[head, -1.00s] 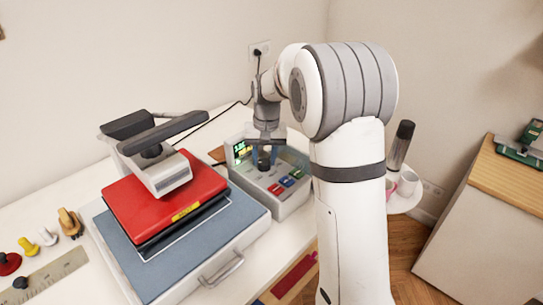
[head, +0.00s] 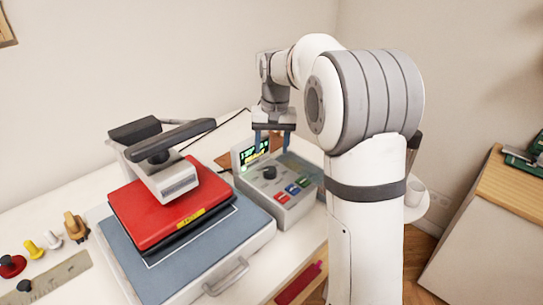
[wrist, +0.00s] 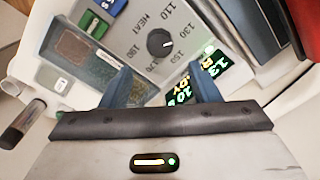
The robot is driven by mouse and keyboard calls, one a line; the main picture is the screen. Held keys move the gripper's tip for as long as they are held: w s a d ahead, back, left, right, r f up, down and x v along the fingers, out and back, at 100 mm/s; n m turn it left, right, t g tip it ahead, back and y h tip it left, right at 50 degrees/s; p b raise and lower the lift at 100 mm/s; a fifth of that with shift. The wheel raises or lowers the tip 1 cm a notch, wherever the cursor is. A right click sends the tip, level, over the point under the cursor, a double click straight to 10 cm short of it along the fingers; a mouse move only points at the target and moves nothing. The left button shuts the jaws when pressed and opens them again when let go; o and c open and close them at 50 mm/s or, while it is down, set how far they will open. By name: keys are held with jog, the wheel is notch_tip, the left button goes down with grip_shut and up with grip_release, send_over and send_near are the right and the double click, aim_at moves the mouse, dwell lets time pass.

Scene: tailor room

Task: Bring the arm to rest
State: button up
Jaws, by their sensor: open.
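My gripper (head: 273,138) hangs above the back of the grey control box (head: 292,208) in the head view. Its two blue fingers are apart with nothing between them. In the wrist view my gripper (wrist: 163,88) is open over the box's panel. The panel has a black dial (wrist: 160,43) with heat numbers around it and a green lit display (wrist: 196,78). The dial (head: 269,172) also shows in the head view, below the fingers and clear of them. My arm is bent over the right side of the table.
A heat press with a red plate (head: 170,208) and black handle (head: 187,135) stands left of the box. Several small knobs and a ruler (head: 50,275) lie at the table's left. A white round stand (head: 417,205) is partly hidden behind my arm. A wooden-topped cabinet (head: 480,220) stands right.

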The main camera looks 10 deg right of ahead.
jog(key=shift+r, duration=0.4)
jog(key=shift+s+d+r, duration=0.1)
jog(key=shift+s, duration=0.25)
jog(key=s+d+f+t, duration=0.1)
jog(key=s, duration=1.3)
jog(key=s+d+f+n+t, duration=0.1)
jog(key=s+f, duration=0.1)
jog(key=s, duration=1.2)
jog(key=shift+s+f+n+t+h, duration=0.2)
jog(key=shift+s+n+t+h, duration=0.05)
jog(key=shift+n+t+h, duration=0.05)
